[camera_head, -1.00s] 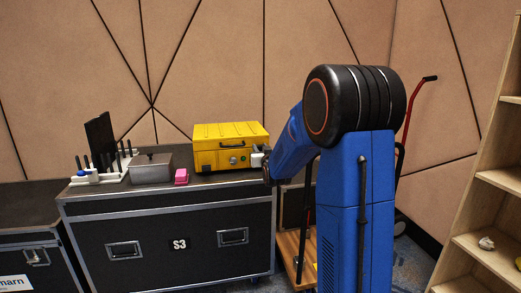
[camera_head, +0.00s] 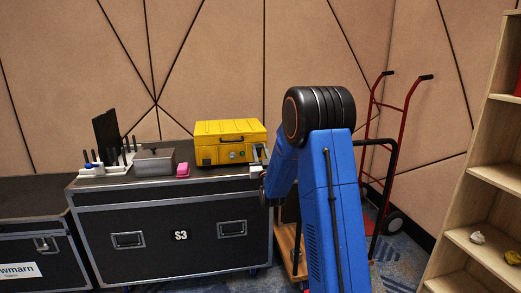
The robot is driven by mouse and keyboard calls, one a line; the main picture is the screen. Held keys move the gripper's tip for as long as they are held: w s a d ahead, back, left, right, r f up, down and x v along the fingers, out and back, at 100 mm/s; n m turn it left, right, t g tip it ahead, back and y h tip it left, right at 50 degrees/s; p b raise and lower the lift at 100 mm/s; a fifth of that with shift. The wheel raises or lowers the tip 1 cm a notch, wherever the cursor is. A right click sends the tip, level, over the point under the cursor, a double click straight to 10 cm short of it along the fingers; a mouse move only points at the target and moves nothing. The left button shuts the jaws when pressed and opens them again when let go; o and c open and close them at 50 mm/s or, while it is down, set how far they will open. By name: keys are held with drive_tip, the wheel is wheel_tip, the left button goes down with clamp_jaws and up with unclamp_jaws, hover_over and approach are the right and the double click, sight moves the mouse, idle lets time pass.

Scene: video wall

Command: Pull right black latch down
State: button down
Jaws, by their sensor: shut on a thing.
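The yellow case (camera_head: 222,131) stands shut on the right part of the black road case's top, with a dark handle (camera_head: 231,140) on its front. My gripper (camera_head: 257,157) is at the right end of the yellow case's front, where the right latch sits. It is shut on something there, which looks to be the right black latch. The latch itself is hidden by the gripper and too small to make out, so I cannot tell its angle. My blue arm reaches in from the right.
A red hand truck (camera_head: 401,130) stands behind my arm. Wooden shelves (camera_head: 485,200) are at the right.

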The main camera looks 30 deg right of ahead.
drive_tip(key=shift+s+a+f, duration=0.15)
drive_tip(key=shift+s+f, duration=0.3)
drive_tip(key=shift+f, duration=0.15)
drive_tip(key=shift+s+a+f, duration=0.1)
drive_tip(key=shift+s+f, duration=0.15)
drive_tip(key=shift+f, duration=0.5)
drive_tip(key=shift+s+a+f, duration=0.1)
drive_tip(key=shift+s+f, duration=0.2)
drive_tip(key=shift+f, duration=0.5)
drive_tip(key=shift+s+f, duration=0.25)
drive_tip(key=shift+f, duration=0.6)
drive_tip(key=c, duration=1.3)
unclamp_jaws()
drive_tip(key=shift+w, duration=0.1)
drive_tip(key=shift+c, duration=0.2)
